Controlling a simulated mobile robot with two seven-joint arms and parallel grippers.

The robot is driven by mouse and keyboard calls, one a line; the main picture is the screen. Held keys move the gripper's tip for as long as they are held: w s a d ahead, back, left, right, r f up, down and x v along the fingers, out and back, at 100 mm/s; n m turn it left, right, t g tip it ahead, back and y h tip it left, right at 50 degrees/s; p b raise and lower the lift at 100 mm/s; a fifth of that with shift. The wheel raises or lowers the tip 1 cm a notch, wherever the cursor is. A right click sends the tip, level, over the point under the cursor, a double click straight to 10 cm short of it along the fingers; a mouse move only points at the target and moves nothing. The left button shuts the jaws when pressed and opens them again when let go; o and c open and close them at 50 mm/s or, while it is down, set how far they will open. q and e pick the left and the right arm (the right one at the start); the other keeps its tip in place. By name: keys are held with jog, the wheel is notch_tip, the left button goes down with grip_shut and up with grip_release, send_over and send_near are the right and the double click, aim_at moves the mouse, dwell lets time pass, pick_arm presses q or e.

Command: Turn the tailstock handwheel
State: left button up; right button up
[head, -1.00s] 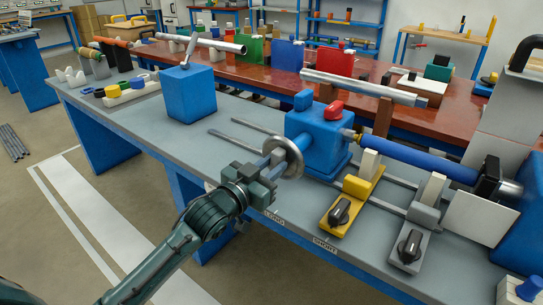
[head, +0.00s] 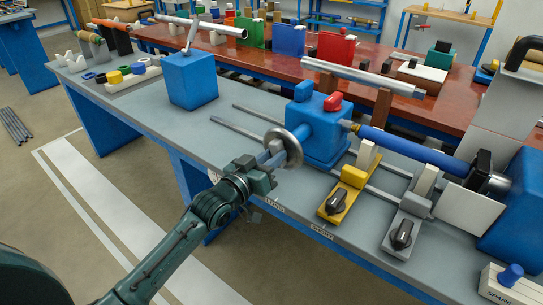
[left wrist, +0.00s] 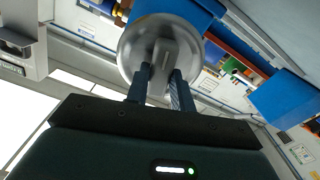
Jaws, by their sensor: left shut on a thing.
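The tailstock handwheel (head: 292,146) is a grey metal disc on the left side of the blue tailstock (head: 325,137). My left gripper (head: 268,160) is at the handwheel's near-left side, shut on its handle. In the left wrist view the round handwheel (left wrist: 132,48) faces me, and my left gripper's two dark fingers (left wrist: 160,82) lie on either side of the grey handle piece (left wrist: 160,60) at its middle. My right gripper is not in view.
A blue roller (head: 405,150) runs from the tailstock to the blue housing (head: 512,205) at right. A yellow clamp (head: 338,200) and a grey clamp (head: 402,232) sit on the bench rails. A blue box (head: 191,80) stands further left. The bench (head: 240,135) between is mostly clear.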

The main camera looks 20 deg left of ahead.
pick_arm(q)
jog(key=o, duration=1)
jog(key=v, duration=1.3)
jog(key=shift+s, duration=0.1)
